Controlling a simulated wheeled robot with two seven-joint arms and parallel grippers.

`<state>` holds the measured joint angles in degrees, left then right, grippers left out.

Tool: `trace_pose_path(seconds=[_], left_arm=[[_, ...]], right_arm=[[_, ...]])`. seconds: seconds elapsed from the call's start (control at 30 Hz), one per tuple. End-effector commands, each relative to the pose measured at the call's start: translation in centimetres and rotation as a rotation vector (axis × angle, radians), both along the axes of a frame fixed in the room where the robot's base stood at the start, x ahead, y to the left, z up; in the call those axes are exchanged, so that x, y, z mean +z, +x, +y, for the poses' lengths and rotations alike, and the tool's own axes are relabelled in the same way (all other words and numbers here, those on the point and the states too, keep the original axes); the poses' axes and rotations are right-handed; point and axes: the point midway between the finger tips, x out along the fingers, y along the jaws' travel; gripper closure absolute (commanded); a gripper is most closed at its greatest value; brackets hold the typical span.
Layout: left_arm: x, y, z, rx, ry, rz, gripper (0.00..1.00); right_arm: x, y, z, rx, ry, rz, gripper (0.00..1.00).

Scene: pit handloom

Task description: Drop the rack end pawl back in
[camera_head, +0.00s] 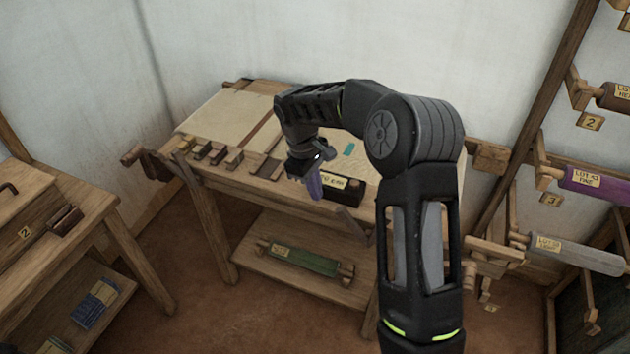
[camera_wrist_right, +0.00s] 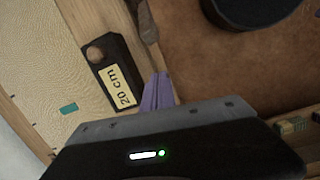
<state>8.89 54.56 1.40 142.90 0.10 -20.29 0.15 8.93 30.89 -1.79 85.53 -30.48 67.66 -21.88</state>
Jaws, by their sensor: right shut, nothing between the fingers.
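My right gripper (camera_head: 315,186) is over the front edge of the wooden table (camera_head: 205,205), its purple fingers pointing down. In the right wrist view its fingers (camera_wrist_right: 157,92) are together with nothing between them. They are beside a black block labelled 20 cm (camera_wrist_right: 97,60), which also shows on the table in the head view (camera_head: 348,196). A greyish wooden lever-like piece (camera_wrist_right: 147,22) is just beyond the fingertips at the table edge; I cannot tell whether it is the pawl. A wooden rack (camera_head: 540,100) stands at the right. My left gripper is out of view.
The rack holds labelled rolls, one purple (camera_head: 598,183) and one grey (camera_head: 580,255). A green roll (camera_head: 303,261) lies on the table's lower shelf. Small wooden blocks (camera_head: 217,155) line the table's left front. Another bench (camera_head: 75,235) stands at the left. Floor between is clear.

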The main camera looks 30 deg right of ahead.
Motion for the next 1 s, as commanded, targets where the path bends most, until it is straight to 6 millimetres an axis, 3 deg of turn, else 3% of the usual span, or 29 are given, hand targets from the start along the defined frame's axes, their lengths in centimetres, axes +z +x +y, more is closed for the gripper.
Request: trace_pose_path(seconds=[0.27,0.53,1.0], left_arm=[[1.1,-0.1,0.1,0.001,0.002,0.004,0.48],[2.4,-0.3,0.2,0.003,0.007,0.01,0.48],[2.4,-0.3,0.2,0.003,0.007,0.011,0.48]], right_arm=[[-5.5,-0.7,-0.8,-0.001,0.001,0.005,1.0],[-3.8,-3.5,-2.0,-0.001,0.001,0.0,1.0],[-3.8,-3.9,-2.2,-0.001,0.001,-0.001,1.0]])
